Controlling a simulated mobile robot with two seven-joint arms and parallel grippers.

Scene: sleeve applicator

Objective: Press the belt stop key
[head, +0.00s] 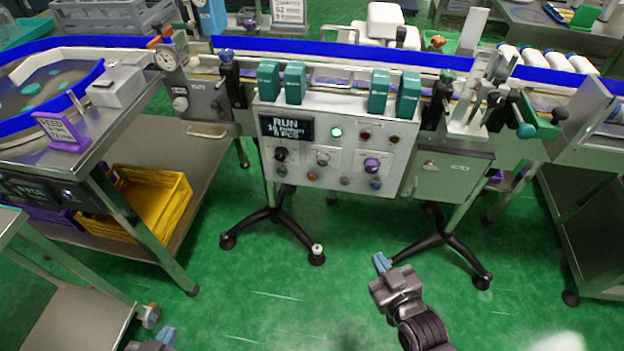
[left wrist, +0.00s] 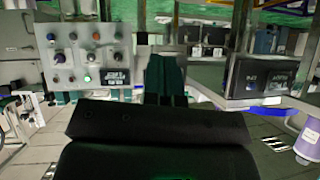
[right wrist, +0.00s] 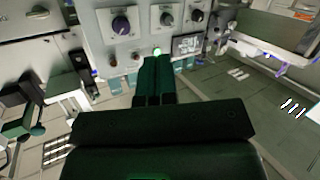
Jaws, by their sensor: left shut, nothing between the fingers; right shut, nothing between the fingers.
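The control panel (head: 335,150) is a pale upright box under the conveyor. It carries a display (head: 286,128) reading RUN, a lit green lamp (head: 336,132), dark red buttons or lamps (head: 365,135), knobs and a lower row including an orange-red button (head: 311,177). Key labels are too small to read, so I cannot tell which is the belt stop key. My right gripper (head: 381,262) is shut and empty, in front of and below the panel. My left gripper (head: 160,336) is shut and empty at the bottom edge, far from the panel. The panel also shows in the left wrist view (left wrist: 76,75) and right wrist view (right wrist: 140,44).
The conveyor with blue rails (head: 340,46) runs behind the panel. Black tripod stand feet (head: 275,215) spread on the green floor below it. A steel table with a yellow crate (head: 180,190) on its shelf stands left. The floor in front of the panel is clear.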

